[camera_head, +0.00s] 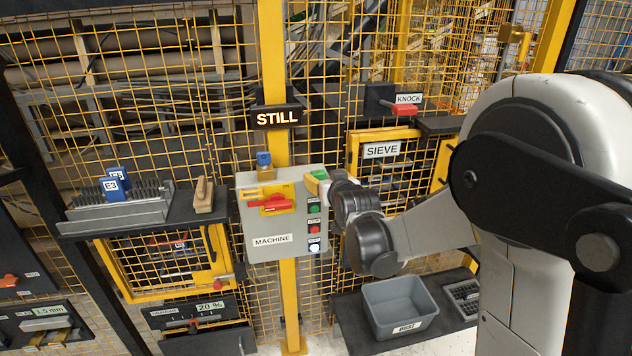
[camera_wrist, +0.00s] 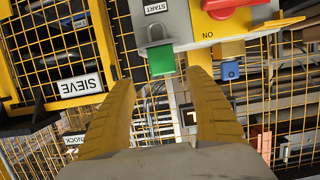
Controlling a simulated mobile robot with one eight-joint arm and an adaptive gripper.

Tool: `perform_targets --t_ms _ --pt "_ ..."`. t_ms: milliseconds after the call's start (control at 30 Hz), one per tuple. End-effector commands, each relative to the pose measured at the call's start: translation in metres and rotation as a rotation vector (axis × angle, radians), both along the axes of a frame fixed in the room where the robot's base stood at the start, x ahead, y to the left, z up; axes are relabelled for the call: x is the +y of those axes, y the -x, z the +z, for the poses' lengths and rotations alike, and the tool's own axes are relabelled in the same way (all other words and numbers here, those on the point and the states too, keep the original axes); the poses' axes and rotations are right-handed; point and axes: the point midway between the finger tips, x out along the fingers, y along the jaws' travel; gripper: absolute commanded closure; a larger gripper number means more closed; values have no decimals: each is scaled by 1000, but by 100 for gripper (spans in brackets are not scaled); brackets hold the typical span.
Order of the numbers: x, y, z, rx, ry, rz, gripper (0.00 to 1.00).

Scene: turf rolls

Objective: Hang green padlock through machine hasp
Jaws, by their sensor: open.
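The grey machine box (camera_head: 257,218) hangs on a yellow post, with a red switch handle (camera_head: 270,204) over a yellow plate at its front. The handle also shows, cut off, at the top of the wrist view (camera_wrist: 228,8). The green padlock (camera_wrist: 162,60) is at the box's upper right corner, its grey shackle against the box in the wrist view. I cannot tell whether it passes through any hasp. My gripper (camera_wrist: 161,80) is open. Its yellow fingertips stand apart on either side of the padlock's near end, with gaps visible. My arm partly hides this in the head view.
A blue and brass-coloured piece (camera_head: 264,160) stands on the box top, left of the green padlock. Push buttons (camera_head: 314,228) line the box's right side. A mesh fence surrounds it. A left shelf (camera_head: 150,222) holds a rack and brush. A grey bin (camera_head: 400,305) stands below right.

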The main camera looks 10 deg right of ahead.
Motion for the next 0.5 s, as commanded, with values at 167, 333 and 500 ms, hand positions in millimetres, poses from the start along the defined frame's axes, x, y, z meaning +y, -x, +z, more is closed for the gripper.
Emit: perform_targets --t_ms 167,333,500 --pt "3 -16 -6 1 1 0 37" --pt "7 -42 -14 1 0 0 37" --pt "7 -53 -16 1 0 0 37"
